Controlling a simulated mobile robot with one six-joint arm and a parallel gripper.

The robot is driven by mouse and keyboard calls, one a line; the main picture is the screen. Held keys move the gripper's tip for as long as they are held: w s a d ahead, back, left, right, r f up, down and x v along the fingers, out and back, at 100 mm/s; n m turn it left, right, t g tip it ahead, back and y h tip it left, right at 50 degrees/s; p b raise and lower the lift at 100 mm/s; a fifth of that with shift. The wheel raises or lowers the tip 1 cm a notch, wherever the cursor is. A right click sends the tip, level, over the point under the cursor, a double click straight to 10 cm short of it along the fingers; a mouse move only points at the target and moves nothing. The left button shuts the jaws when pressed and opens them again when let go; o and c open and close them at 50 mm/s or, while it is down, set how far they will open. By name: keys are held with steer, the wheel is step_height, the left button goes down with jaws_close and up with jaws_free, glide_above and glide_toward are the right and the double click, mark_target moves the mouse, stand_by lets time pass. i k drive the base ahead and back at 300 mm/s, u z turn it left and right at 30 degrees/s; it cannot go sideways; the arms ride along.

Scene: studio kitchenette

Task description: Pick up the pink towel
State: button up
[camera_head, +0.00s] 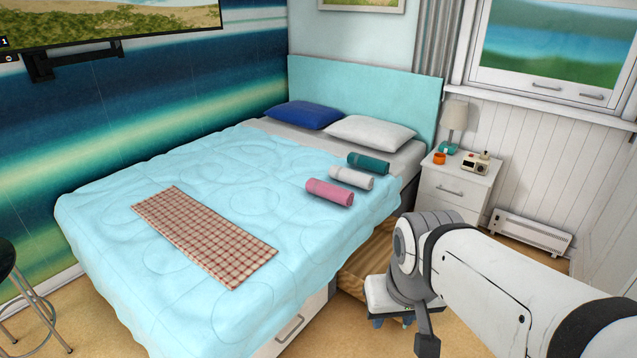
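The pink towel (329,192) is rolled up and lies on the light blue bedspread near the right edge of the bed. It is the nearest of three rolled towels in a row. A white towel (351,178) lies just behind it and a teal towel (368,163) behind that. My arm comes in from the lower right, with its grey joint to the right of the bed and apart from the towels. I cannot make out my gripper's fingers in this view. Nothing covers the pink towel.
The bed (160,225) has a red checked cloth (204,236) and blue (302,115) and white (370,133) pillows. A nightstand (455,191) with a lamp (455,122) stands right of it. A heater (531,231) is by the wall. A stool (20,290) stands far left.

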mark_target(328, 191)
steer(key=u, duration=0.15)
steer(key=k, duration=0.25)
steer(key=z, duration=1.65)
steer(key=i, duration=2.65)
steer(key=u, duration=2.4)
steer(key=i, duration=0.5)
steer(key=z, duration=0.1)
